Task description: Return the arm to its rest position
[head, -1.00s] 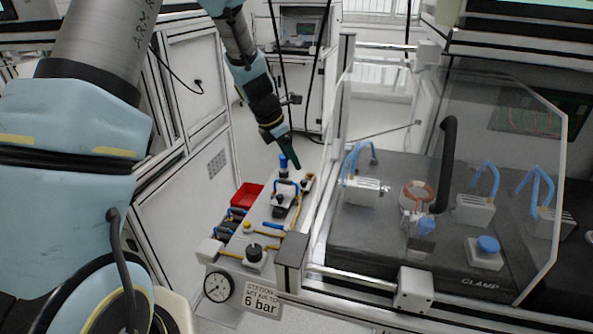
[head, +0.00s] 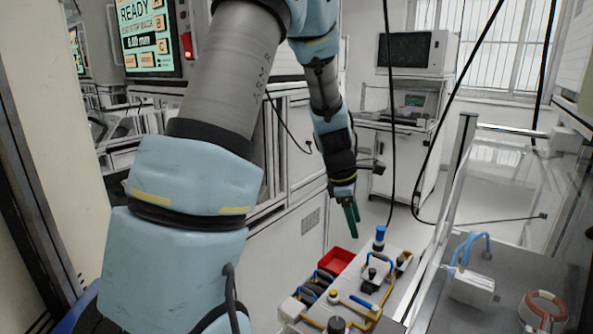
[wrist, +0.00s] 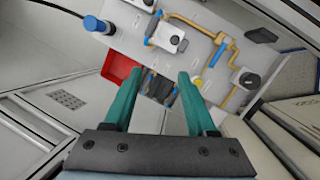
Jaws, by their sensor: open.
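My arm (head: 225,90) reaches from the left foreground up and over, its forearm hanging down in the middle of the head view. My gripper (head: 352,224) points downward there, above and left of the pneumatic panel (head: 401,284). In the wrist view my gripper (wrist: 157,88) shows two green fingers spread apart with nothing between them. Behind the fingertips lie dark-and-blue fittings on the panel's edge and a red bin (wrist: 118,68). The fingers appear clear of both.
A red bin (head: 336,259) and a blue-capped post (head: 379,238) are close below my gripper. A clear guard panel (head: 440,230) and a work surface with an orange-brown ring (head: 545,310) are at right. White cabinets stand behind the arm; a cart (head: 400,150) stands farther back.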

